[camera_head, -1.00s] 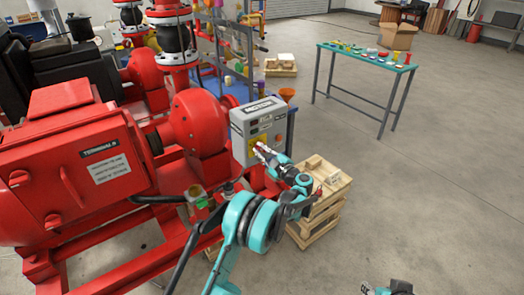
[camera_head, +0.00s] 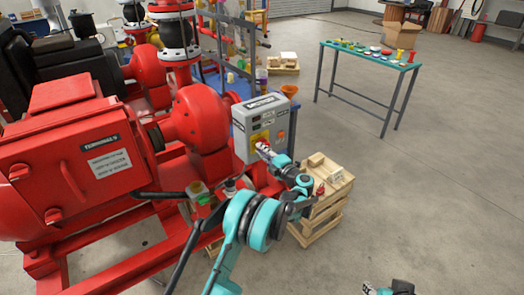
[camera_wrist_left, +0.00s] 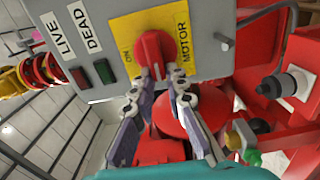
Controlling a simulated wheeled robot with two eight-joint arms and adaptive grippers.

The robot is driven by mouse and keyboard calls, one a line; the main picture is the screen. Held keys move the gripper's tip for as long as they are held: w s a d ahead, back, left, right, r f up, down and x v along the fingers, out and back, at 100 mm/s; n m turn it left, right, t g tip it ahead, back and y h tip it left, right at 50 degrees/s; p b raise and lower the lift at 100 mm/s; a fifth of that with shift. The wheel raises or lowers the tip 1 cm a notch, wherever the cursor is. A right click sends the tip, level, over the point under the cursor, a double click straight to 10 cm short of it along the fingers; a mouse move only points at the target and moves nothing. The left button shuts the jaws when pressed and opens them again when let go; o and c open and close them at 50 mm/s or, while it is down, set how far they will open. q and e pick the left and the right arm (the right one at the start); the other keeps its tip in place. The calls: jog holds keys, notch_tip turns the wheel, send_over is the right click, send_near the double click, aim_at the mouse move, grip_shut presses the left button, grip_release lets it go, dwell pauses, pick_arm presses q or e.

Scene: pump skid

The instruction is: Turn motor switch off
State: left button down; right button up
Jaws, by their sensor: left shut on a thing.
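The grey motor switch box (camera_head: 262,125) stands beside the red pump. In the left wrist view, the red motor switch knob (camera_wrist_left: 153,50) sits on a yellow plate (camera_wrist_left: 118,30) lettered "ON" and "MOTOR". Its handle runs roughly up and down in that view. My left gripper (camera_head: 263,148) is at the front of the box. In the left wrist view its two fingertips (camera_wrist_left: 157,88) are closed around the lower end of the handle. My right gripper (camera_head: 388,288) shows only partly at the bottom edge, away from the box.
In the wrist view, red and green indicators (camera_wrist_left: 92,74) sit under "LIVE" and "DEAD" labels. Wooden crates (camera_head: 325,200) stand just right of my left arm. A green-topped table (camera_head: 370,58) stands farther back. The floor at right is clear.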

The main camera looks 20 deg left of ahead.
pick_arm(q)
jog(key=shift+f, duration=0.1)
dwell(0.4)
jog(key=c, duration=1.5)
grip_release()
jog(key=shift+c, duration=0.2)
jog(key=v, duration=1.2)
